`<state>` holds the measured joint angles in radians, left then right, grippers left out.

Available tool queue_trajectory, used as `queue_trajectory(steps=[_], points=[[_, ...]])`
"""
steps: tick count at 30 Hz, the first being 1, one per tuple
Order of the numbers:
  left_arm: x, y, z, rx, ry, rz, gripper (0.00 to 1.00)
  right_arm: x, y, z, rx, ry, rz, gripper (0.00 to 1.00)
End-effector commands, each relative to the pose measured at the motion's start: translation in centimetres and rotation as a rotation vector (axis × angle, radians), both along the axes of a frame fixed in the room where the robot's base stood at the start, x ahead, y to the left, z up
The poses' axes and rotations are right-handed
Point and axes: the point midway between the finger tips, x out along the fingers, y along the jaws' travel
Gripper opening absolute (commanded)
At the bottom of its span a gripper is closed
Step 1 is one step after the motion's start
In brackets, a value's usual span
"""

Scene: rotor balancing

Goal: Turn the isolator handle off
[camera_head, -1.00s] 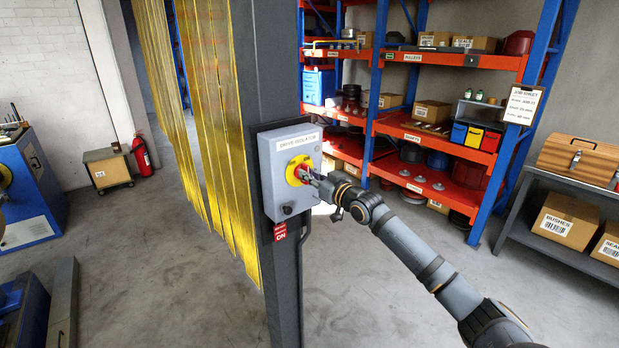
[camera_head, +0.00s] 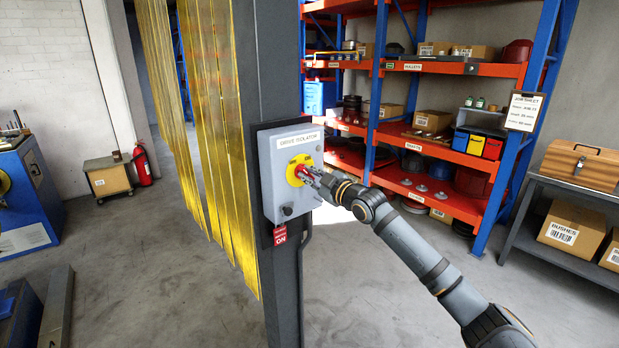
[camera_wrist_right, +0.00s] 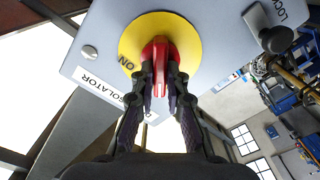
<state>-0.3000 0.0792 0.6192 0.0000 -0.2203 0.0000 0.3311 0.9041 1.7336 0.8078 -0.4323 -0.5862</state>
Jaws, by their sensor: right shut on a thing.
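The drive isolator is a grey box (camera_head: 268,193) on a dark post, with a yellow round plate (camera_head: 293,163) on its front. The red isolator handle (camera_head: 303,170) sits in the middle of the plate. It also shows in the right wrist view (camera_wrist_right: 158,52), where "ON" is printed on the yellow plate. My right gripper (camera_head: 312,176) reaches it from the right. In the right wrist view my right gripper's two dark fingers (camera_wrist_right: 160,85) are closed on both sides of the red handle. My left gripper is not in view.
The dark post (camera_head: 283,290) runs down to the floor. Yellow strip curtains (camera_head: 215,130) hang at left. Orange shelves (camera_head: 445,202) stand behind. Open floor (camera_head: 350,290) lies beneath my arm.

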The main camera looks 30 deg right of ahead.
Motion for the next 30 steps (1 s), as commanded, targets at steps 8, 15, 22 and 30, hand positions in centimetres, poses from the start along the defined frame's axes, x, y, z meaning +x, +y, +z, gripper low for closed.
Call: queue_trajectory(steps=[8,15,22,30], points=[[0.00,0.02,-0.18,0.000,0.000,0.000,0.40,0.00,-0.01,-0.15,-0.069,-0.003,-0.001,0.00],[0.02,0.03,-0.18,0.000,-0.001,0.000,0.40,0.00,-0.01,-0.14,-0.082,-0.004,-0.001,0.00],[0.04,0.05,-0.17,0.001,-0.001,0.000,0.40,0.00,-0.01,-0.15,-0.081,-0.003,-0.001,0.00],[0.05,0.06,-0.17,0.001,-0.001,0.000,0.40,0.00,0.01,-0.09,-0.080,-0.004,-0.001,0.36]])
